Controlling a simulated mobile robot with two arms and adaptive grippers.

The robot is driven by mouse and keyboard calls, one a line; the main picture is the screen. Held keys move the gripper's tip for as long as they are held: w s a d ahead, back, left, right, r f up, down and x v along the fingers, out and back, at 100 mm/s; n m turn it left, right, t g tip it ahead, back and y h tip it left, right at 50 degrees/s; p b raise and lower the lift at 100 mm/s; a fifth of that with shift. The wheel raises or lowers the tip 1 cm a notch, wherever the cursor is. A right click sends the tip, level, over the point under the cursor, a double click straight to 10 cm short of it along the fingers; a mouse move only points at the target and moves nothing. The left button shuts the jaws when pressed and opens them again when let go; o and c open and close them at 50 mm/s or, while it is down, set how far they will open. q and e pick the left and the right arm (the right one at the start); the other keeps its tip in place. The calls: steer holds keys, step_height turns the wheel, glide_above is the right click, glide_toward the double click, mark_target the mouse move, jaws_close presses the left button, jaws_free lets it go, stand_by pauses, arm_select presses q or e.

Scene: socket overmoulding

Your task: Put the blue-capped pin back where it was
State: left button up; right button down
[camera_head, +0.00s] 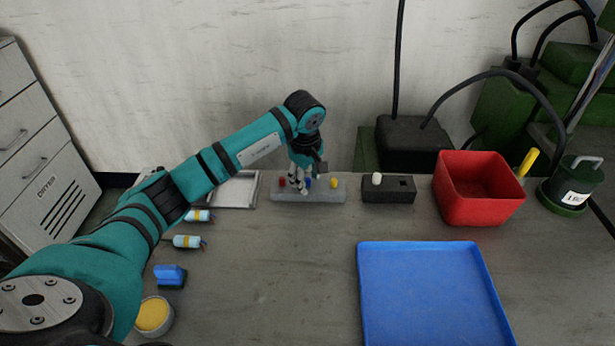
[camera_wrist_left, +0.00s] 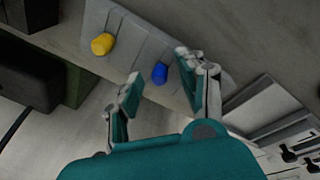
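The blue-capped pin (camera_head: 308,183) stands in a grey block (camera_head: 318,197), between a red-capped pin (camera_head: 282,182) and a yellow-capped pin (camera_head: 333,183). My left gripper (camera_head: 301,184) is down at the block, by the blue cap. In the left wrist view the gripper (camera_wrist_left: 158,67) is open, with the blue cap (camera_wrist_left: 160,75) seen between its fingers. Nothing shows as gripped; I cannot tell whether a finger touches the cap. The yellow cap (camera_wrist_left: 102,44) stands clear to the left there. The red cap is hidden there. My right gripper is not in view.
A dark block (camera_head: 389,190) with a white-capped pin (camera_head: 377,179) and a dark square opening stands right of the grey block. A red bin (camera_head: 478,210) and a blue tray (camera_head: 420,290) lie farther right. A pale tray (camera_head: 234,190) is left. The middle table is clear.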

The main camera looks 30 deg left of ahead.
arm_select(q)
steer(key=shift+r, duration=0.15)
step_height(320, 180, up, 12)
steer(key=s, duration=0.2)
steer(key=shift+d+b, duration=0.3)
steer(key=shift+b, duration=0.05)
